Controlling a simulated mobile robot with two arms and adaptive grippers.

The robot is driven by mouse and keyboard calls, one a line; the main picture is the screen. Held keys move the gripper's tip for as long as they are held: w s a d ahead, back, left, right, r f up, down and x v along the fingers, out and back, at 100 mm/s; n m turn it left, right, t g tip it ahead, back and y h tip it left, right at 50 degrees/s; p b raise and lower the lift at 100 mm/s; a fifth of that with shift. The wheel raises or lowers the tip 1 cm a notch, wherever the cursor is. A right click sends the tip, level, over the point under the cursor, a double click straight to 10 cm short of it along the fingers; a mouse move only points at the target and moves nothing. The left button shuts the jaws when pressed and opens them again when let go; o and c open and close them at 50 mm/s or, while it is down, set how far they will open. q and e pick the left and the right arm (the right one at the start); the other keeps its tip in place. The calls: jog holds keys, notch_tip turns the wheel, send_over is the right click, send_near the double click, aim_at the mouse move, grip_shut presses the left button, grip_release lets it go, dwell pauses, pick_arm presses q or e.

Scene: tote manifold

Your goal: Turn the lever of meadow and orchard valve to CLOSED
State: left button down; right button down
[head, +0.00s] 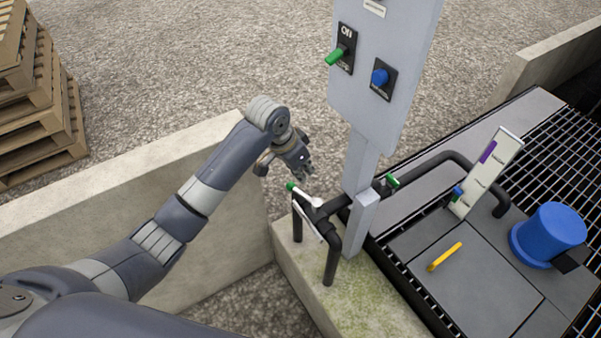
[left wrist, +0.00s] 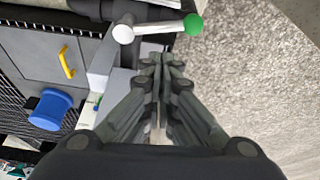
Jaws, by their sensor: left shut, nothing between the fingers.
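A white lever with a green knob (head: 291,187) sits on the black pipework (head: 331,262) at the near side of the grey post. In the left wrist view the same lever (left wrist: 160,28) lies crosswise at the top, its green knob to the right. A second green handle (head: 392,181) shows on the pipe right of the post. I cannot read valve names here. My left gripper (head: 308,174) is just above and beside the near lever, apart from it as far as I can tell. Its fingers (left wrist: 162,62) are together and empty. My right gripper is not in view.
A grey panel (head: 375,110) with a green switch (head: 336,55) and a blue knob (head: 380,77) stands on the post. A blue bucket-like object (head: 548,234) and a yellow handle (head: 445,257) are at right. A concrete wall (head: 130,185) runs under my left arm.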

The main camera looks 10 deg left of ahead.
aim_at(304, 195)
pick_arm(q)
jog(key=w+a+r, duration=0.1)
jog(key=w+r, duration=0.3)
jog(key=f+p, duration=0.1)
jog(key=f, duration=0.4)
jog(key=f+p, duration=0.1)
jog(key=f, duration=0.4)
jog(key=shift+w+a, duration=0.15)
jog(key=shift+w, duration=0.05)
jog(key=shift+s+a+f, duration=0.1)
jog(key=shift+s+a, duration=0.1)
jog(key=shift+s, duration=0.1)
